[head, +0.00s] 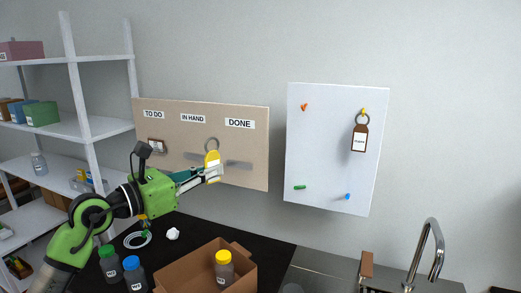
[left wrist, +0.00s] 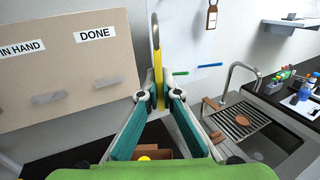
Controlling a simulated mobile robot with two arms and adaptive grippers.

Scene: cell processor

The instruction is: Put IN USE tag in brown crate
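My left gripper (head: 213,174) is shut on a yellow tag (head: 212,158) with a metal ring on top, held upright in front of the beige board. The left wrist view also shows the tag (left wrist: 158,82) edge-on between the fingertips (left wrist: 158,97); its lettering cannot be read. The open brown crate (head: 185,274) stands on the black counter, below and in front of the gripper, with a yellow-capped bottle (head: 224,268) inside. In the left wrist view, part of the crate (left wrist: 166,152) shows between the fingers. My right gripper is not in view.
Another brown tag (head: 360,138) hangs on the white board (head: 320,150). Bottles (head: 135,274) stand left of the crate; a sink tap (head: 438,245) is at right.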

